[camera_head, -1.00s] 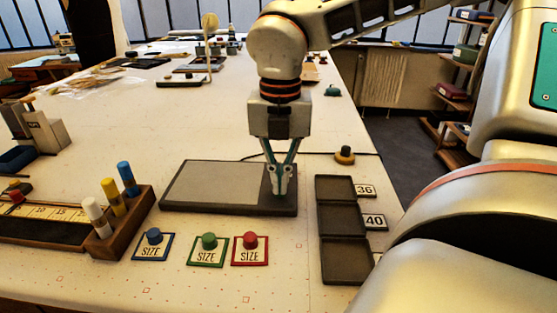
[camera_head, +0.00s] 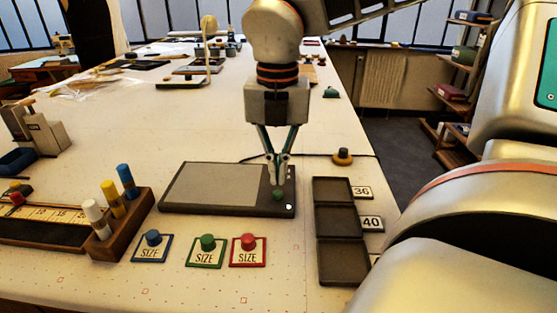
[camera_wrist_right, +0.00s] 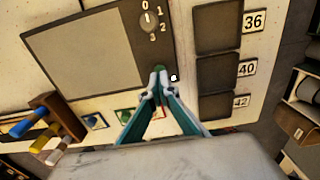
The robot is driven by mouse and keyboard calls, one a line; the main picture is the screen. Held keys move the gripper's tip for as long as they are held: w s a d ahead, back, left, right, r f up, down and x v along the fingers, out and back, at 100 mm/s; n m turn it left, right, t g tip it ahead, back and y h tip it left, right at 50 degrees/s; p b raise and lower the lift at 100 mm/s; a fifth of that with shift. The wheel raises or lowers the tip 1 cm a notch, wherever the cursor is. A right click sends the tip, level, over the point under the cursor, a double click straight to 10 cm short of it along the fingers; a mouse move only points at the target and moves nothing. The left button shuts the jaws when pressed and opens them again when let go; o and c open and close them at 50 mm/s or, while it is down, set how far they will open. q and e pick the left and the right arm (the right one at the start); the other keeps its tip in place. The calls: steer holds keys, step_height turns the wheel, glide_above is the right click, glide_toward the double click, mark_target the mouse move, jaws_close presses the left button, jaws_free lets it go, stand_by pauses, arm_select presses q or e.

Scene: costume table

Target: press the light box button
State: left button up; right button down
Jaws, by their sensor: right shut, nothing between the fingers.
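The light box (camera_head: 215,187) is a dark flat slab with a grey panel, lying on the table. A small green button (camera_head: 278,195) is on its right strip, with a small bright white dot (camera_head: 289,207) near the corner. My right gripper (camera_head: 277,180) is shut and empty, pointing down just above the green button. In the wrist view its fingertips (camera_wrist_right: 158,78) overlap the button, and the white dot (camera_wrist_right: 173,78) shows beside them. That view also shows a dial (camera_wrist_right: 150,20) marked 0 to 3 on the box. My left gripper is out of view.
Three dark trays (camera_head: 336,220) with number tags stand right of the box. Blue, green and red SIZE buttons (camera_head: 207,243) lie in front. A wooden block with coloured pegs (camera_head: 120,225) is at left.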

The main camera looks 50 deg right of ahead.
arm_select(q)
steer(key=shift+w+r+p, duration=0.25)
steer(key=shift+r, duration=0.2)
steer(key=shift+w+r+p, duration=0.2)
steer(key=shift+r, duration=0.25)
arm_select(e)
steer(key=shift+r, duration=2.05)
